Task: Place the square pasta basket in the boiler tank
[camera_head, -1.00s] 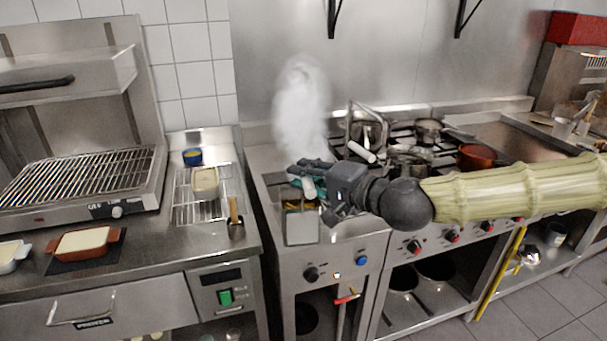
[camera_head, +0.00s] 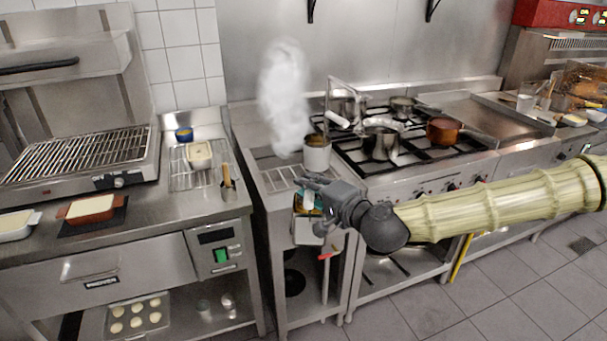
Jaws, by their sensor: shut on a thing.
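My gripper (camera_head: 318,192) is in front of the boiler unit, at the height of its top front edge. It is shut on what looks like the square pasta basket (camera_head: 307,232), a grey box with a teal and orange part by the fingers. The basket hangs below the fingers, in front of the unit and outside the tank. The fingers hide part of it, so the exact grip is unclear. The boiler tank (camera_head: 268,157) is behind and above, set in the steel top, with white steam over it. A pale round pot-like container (camera_head: 317,153) stands at its right.
A counter (camera_head: 150,210) with a grill stands left. Free floor (camera_head: 480,290) lies at the lower right.

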